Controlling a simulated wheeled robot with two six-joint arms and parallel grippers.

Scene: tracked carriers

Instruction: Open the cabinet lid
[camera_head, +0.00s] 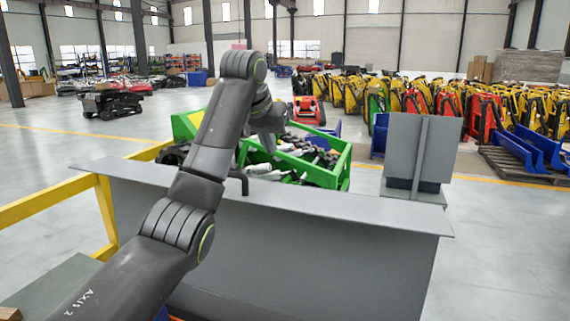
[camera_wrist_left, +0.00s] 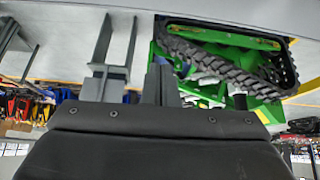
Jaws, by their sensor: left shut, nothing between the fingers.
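A wide grey sheet-metal body (camera_head: 300,262) with a flat grey top (camera_head: 330,203) stands in front of me; I take it as the cabinet, its top lying flat. A small black hooked piece, like a handle (camera_head: 238,183), stands at the top's far edge; a similar dark piece shows in the left wrist view (camera_wrist_left: 239,98). My left arm reaches over the top, and its wrist (camera_head: 267,118) is beyond the far edge. My left gripper (camera_wrist_left: 160,72) is shut and empty, apart from the dark piece. My right gripper is out of view.
A green tracked carrier (camera_head: 343,170) holding bottle-like items stands just behind the grey body. A grey box with an upright plate (camera_head: 410,150) stands at the right. A yellow rail (camera_head: 50,200) runs at the left. Open floor (camera_head: 505,240) lies right.

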